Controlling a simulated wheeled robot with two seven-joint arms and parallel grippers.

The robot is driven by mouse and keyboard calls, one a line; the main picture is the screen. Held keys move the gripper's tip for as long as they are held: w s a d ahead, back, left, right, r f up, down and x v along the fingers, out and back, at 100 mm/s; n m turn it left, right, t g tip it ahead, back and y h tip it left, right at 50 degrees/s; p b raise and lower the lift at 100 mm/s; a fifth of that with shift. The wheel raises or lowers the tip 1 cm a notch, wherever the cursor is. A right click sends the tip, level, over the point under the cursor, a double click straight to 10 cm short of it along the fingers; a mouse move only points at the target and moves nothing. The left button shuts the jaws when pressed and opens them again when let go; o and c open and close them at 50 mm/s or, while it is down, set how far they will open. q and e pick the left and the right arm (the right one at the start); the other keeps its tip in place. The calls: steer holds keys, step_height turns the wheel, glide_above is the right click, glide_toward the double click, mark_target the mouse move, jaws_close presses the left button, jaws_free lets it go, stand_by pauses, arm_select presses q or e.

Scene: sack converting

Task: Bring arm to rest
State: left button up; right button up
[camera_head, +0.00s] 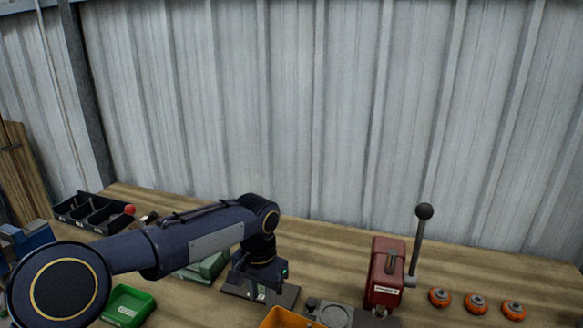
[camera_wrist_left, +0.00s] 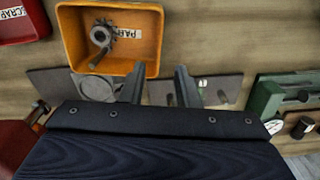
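My left arm reaches in from the left in the head view, and its gripper (camera_head: 262,291) hangs over the bench above a dark flat plate. In the left wrist view the two fingers of my left gripper (camera_wrist_left: 160,84) stand apart with nothing between them. The dark plate (camera_wrist_left: 225,91) lies below and beside the fingers. An orange bin (camera_wrist_left: 153,20) sits just beyond the fingertips, with a toothed metal part (camera_wrist_left: 103,36) inside; the bin's edge also shows in the head view (camera_head: 282,318). My right gripper is not in view.
A red lever press (camera_head: 387,275) stands right of my gripper, with a tall black-knobbed lever. Several orange wheels, one (camera_head: 439,297) nearest the press, sit at right. A green device (camera_wrist_left: 285,97), green tray (camera_head: 128,305), black compartment tray (camera_head: 92,213) and red scrap bin (camera_wrist_left: 22,22) are around.

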arm_select(q)
steer(key=s+a+r+n+t+h, duration=0.1)
steer(key=s+a+r+n, duration=0.15)
steer(key=s+a, duration=0.4)
steer(key=s+a+r+n+t+h, duration=0.1)
steer(key=s+a+r, duration=0.3)
steer(key=s+a, duration=0.25)
steer(key=s+f+n+t+h, duration=0.1)
steer(key=s+f+n, duration=0.1)
steer(key=s, duration=0.5)
steer(key=s+a+f+n+t, duration=0.1)
steer(key=s+f+t, duration=0.1)
steer(key=s, duration=0.5)
steer(key=shift+s+f+n+t+h, duration=0.2)
steer(key=shift+f+n+t+h, duration=0.1)
steer(key=shift+f+n+h, duration=0.15)
